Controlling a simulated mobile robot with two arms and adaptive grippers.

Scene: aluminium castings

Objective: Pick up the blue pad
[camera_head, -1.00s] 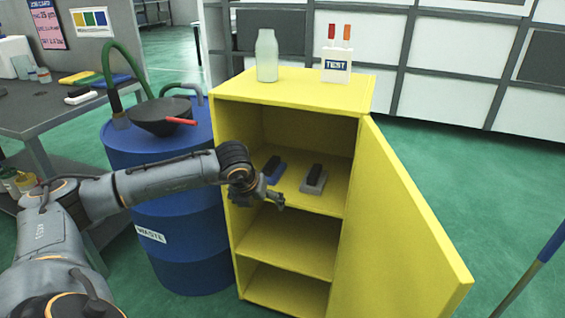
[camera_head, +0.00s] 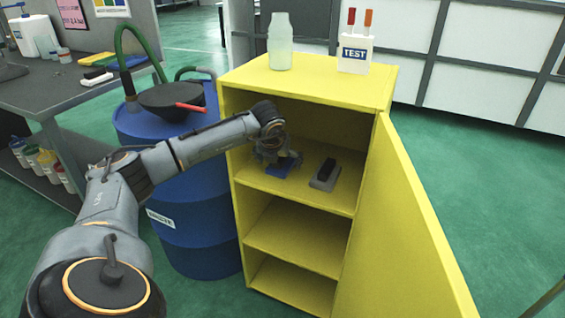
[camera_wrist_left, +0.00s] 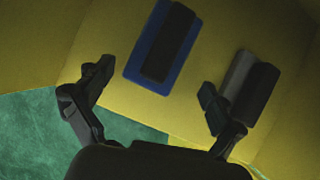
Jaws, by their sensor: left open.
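The blue pad (camera_head: 284,169) has a dark block-shaped handle on top and lies on the upper shelf of the yellow cabinet. It is partly hidden behind my left gripper (camera_head: 277,158) in the head view. In the left wrist view the blue pad (camera_wrist_left: 181,60) lies flat ahead of the fingertips, roughly between their lines. My left gripper (camera_wrist_left: 155,82) is open and empty, with its fingers spread wide and apart from the pad. My right gripper does not show.
A grey pad (camera_head: 325,174) with a dark handle lies right of the blue one; it also shows in the wrist view (camera_wrist_left: 240,75), close to one finger. The cabinet door (camera_head: 405,225) stands open at the right. A blue waste drum (camera_head: 190,240) stands at the left.

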